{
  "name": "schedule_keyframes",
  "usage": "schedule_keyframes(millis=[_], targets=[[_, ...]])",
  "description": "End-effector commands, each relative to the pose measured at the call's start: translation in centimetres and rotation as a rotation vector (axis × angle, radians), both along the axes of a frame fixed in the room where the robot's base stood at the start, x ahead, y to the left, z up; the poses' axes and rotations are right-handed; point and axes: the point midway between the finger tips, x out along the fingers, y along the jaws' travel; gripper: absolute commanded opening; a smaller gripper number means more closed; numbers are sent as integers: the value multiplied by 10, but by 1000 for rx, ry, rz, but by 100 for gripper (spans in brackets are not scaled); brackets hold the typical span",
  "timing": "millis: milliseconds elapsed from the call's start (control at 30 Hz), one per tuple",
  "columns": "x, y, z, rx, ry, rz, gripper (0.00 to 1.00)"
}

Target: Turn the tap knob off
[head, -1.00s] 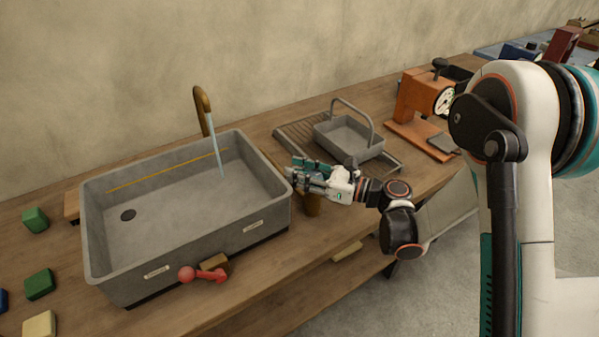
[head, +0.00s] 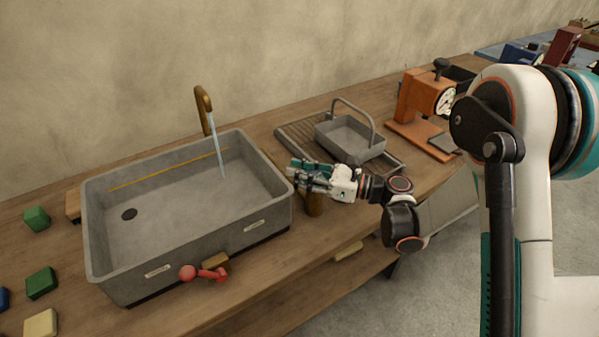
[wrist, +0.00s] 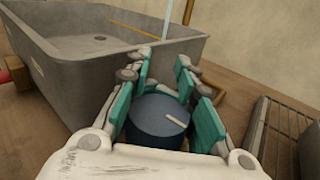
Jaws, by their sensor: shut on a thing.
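The tap knob (wrist: 158,122) is a dark blue-grey round knob with a pale pointer line on its top. It sits between the teal fingers of my gripper (wrist: 165,100) in the wrist view, and the fingers are shut on its sides. In the head view my gripper (head: 312,174) is at the right end of the sink and hides the knob. A brown post (head: 313,205) shows below the fingers. The brass tap (head: 203,108) stands behind the sink, and a pale blue stream of water (head: 217,155) runs from it into the basin.
The grey sink (head: 187,250) stands just left of my gripper. A drying rack (head: 290,140) with a grey handled basket (head: 350,137) is behind and right. A red object (head: 205,273) is at the sink's front. Green blocks (head: 40,284) lie at the far left.

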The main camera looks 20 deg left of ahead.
Motion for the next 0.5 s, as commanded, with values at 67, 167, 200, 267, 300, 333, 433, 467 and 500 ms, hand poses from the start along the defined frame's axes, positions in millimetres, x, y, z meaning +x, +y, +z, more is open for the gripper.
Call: schedule_keyframes(millis=[67, 167, 200, 267, 300, 333, 433, 467, 500], targets=[[0, -2, -2, -3, 0, 28, 0], [-2, -2, -2, -4, 0, 86, 0], [-3, -2, -2, -4, 0, 114, 0], [-4, -2, -2, -4, 0, 164, 0], [-6, -2, -2, -4, 0, 200, 0], [-7, -2, -2, -4, 0, 226, 0], [-10, -3, -2, -4, 0, 314, 0], [-11, -3, -2, -4, 0, 339, 0], [-12, -4, -2, -4, 0, 372, 0]])
